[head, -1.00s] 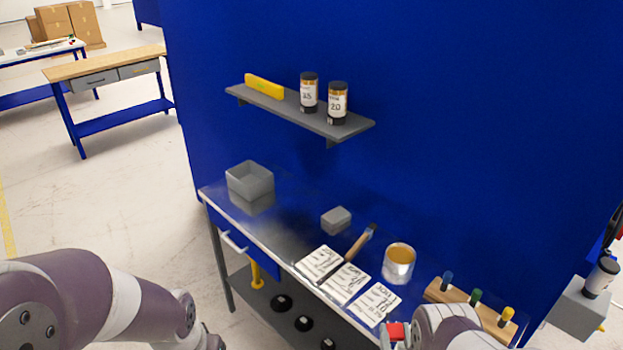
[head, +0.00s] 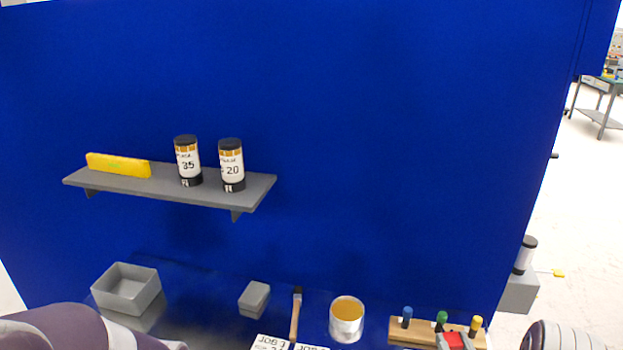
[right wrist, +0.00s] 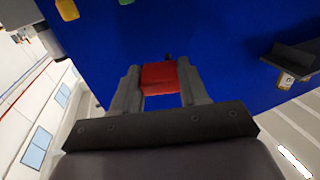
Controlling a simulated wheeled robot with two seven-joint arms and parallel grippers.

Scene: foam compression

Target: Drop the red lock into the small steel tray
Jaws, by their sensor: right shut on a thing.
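My right gripper (head: 453,341) shows at the bottom edge of the head view, in front of the wooden peg rack. It is shut on the red lock (right wrist: 159,78), which sits between the two fingers in the right wrist view; the lock also shows in the head view (head: 456,340). The small steel tray (head: 127,308) is an open grey box on the bench at the far left, well away from the right gripper. Its inside looks empty. Part of my left arm shows at the bottom left, but the left gripper is out of frame.
A grey block (head: 254,298), a brush (head: 295,318), an open tin (head: 347,322) and white cards (head: 280,343) lie between tray and gripper. The rack (head: 403,333) holds coloured pegs. A shelf (head: 135,184) with two jars and a yellow bar hangs above on the blue panel.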

